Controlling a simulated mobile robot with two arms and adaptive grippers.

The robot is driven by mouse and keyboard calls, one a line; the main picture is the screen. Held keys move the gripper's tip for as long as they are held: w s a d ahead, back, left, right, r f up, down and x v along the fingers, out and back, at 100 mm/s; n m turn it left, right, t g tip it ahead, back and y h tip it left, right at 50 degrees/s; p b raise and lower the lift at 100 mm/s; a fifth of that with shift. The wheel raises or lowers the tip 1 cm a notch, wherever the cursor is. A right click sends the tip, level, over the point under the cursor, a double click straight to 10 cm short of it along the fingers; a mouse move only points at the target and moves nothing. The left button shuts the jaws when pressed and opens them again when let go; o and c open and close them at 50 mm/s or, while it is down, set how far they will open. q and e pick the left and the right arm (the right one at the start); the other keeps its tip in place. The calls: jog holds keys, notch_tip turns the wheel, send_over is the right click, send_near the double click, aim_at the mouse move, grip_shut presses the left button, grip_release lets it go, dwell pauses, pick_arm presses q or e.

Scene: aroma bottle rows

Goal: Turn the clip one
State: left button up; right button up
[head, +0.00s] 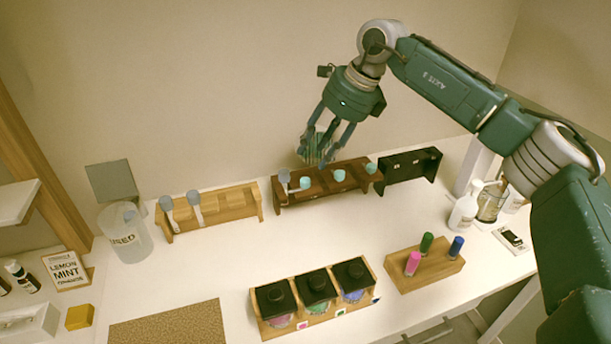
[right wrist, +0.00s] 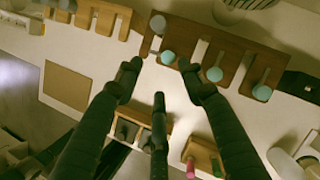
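No object is plainly recognisable as a clip. The dark brown wooden rack (head: 325,190) holds one grey round-headed stick (head: 284,177) at its left and three teal-headed sticks (head: 339,176). In the right wrist view, the rack (right wrist: 232,45) lies beyond the fingers, with the grey head (right wrist: 157,23) and a teal head (right wrist: 214,74) visible. My right gripper (head: 317,158) is above and behind this rack. Its three fingers (right wrist: 159,74) are spread, with nothing seen between them. Whether a fingertip touches a stick is unclear. My left gripper is out of view.
A light wooden rack (head: 235,207) with two grey sticks stands left, a black rack (head: 425,164) right. In front are a holder with three black-lidded jars (head: 316,288) and a block with three coloured bottles (head: 425,270). A clear bin (head: 125,240) stands far left. The middle table is clear.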

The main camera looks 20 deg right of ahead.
aim_at(305, 179)
jog(key=shift+h, duration=0.3)
jog(key=p+x, duration=0.1)
jog(key=x, duration=0.2)
jog(key=p+x, duration=0.1)
jog(key=x, duration=0.1)
jog(key=d+p+x, duration=0.1)
jog(key=x, duration=0.2)
jog(key=shift+w+a+f, duration=0.1)
jog(key=shift+f, duration=0.35)
jog(key=shift+w+a+f+p, duration=0.2)
jog(key=shift+f+p, duration=0.1)
jog(key=shift+f, duration=0.35)
jog(key=shift+r, duration=0.15)
grip_shut()
